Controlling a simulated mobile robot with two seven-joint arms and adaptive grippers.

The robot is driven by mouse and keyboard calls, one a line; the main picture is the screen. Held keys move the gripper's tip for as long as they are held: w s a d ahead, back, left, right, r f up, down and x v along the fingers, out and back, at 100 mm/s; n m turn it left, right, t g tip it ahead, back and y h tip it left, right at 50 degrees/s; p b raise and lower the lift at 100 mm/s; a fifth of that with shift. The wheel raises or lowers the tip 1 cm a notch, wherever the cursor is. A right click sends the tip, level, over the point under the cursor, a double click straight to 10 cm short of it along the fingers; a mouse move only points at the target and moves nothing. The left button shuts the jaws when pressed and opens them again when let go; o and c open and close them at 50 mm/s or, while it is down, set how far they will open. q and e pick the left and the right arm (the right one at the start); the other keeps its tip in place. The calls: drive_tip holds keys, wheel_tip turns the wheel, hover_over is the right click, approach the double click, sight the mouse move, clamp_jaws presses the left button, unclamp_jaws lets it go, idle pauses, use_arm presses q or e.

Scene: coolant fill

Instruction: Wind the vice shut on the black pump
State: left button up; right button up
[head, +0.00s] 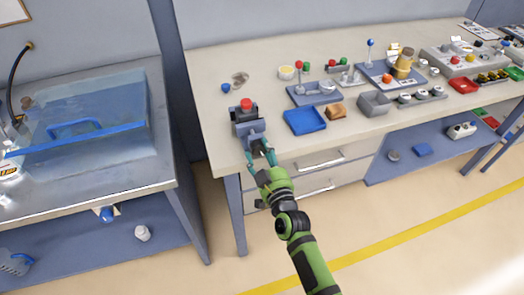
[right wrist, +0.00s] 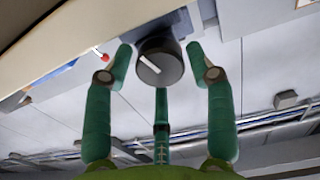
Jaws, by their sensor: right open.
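A blue-grey vice (head: 250,133) stands at the front left corner of the workbench. A dark block with a red top (head: 247,106) sits at the vice and looks like the black pump; I cannot tell how tightly the jaws meet it. My right gripper (head: 262,154) is at the vice's front, just off the bench edge. In the right wrist view, a round black knob (right wrist: 160,62) with a white mark lies between the fingertips of the open right gripper (right wrist: 158,52). The fingers are on both sides of it, with no clear grip. My left gripper is not in view.
The workbench (head: 215,75) carries a blue tray (head: 305,121), a grey bin (head: 374,103) and several small fixtures right of the vice. Drawers (head: 318,160) sit below. A metal bench with a clear water tank (head: 90,115) stands at left, across a floor gap.

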drive_tip(key=shift+w+a, duration=0.1)
drive_tip(key=shift+w, duration=0.35)
drive_tip(key=c, duration=0.9)
drive_tip(key=shift+m, duration=0.7)
drive_tip(key=o, duration=0.9)
drive_tip(key=v, duration=1.2)
